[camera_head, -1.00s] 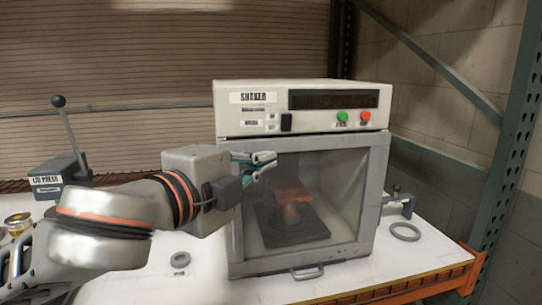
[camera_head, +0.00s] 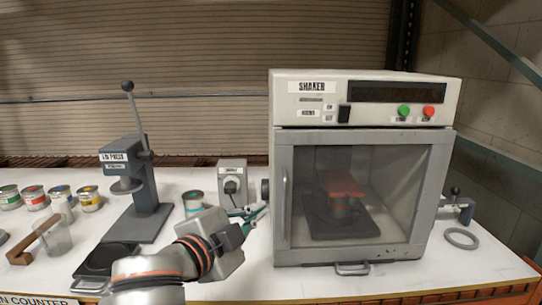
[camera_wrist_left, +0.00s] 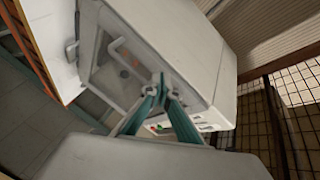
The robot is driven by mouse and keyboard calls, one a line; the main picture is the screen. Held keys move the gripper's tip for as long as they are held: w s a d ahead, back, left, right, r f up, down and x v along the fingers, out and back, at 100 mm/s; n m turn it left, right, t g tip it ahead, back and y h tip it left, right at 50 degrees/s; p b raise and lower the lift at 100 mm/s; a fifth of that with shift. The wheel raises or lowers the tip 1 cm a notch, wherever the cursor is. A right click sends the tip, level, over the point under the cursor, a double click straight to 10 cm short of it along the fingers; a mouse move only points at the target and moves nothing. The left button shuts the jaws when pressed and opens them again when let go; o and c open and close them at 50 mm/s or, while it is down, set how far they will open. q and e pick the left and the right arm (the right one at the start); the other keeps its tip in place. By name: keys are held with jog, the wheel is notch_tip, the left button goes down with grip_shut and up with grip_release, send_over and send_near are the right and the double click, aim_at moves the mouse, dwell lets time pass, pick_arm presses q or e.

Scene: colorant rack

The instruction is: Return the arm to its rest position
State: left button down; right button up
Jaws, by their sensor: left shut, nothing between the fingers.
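My left gripper (camera_head: 249,216) is at the lower middle of the head view, its arm coming up from the bottom edge. Its teal fingers are shut with nothing between them. It is just left of the shaker (camera_head: 365,100), in front of its left side, and I cannot tell the exact gap. In the left wrist view the shut fingers (camera_wrist_left: 160,88) show in front of the shaker's white and grey body (camera_wrist_left: 185,45). The shaker's door (camera_head: 365,190) is shut, with a dark platform and a reddish clamp seen through its window. My right gripper is not in view.
The lid press (camera_head: 140,190) stands left on the white counter (camera_head: 235,275). A grey device with a knob (camera_head: 232,180) and a can (camera_head: 193,203) stand behind my gripper. Several paint cans (camera_head: 60,195) are at far left. A grey ring (camera_head: 461,238) lies right of the shaker.

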pick_arm(q)
jog(key=s+a+f+n+g+y, duration=0.1)
jog(key=s+a+f+n+y, duration=0.25)
jog(key=a+f, duration=0.65)
jog(key=s+a+f+n+g+y, duration=0.15)
jog(key=a+f+n+y, duration=0.25)
jog(key=a+f, duration=0.65)
jog(key=s+a+f+n+g+y, duration=0.1)
jog(key=s+a+f+g+y, duration=0.1)
jog(key=s+a+f, duration=0.6)
jog(key=s+a+f+n+g+y, duration=0.25)
jog(key=s+a+f, duration=0.25)
jog(key=s+f, duration=0.4)
jog(key=d+f+n+t+h, duration=0.2)
jog(key=d+f+h, duration=0.5)
jog(key=d+f, duration=0.5)
jog(key=shift+w+d+t, duration=0.45)
jog(key=shift+d+t, duration=0.25)
jog(key=shift+d, duration=1.35)
jog(key=c, duration=2.8)
grip_release()
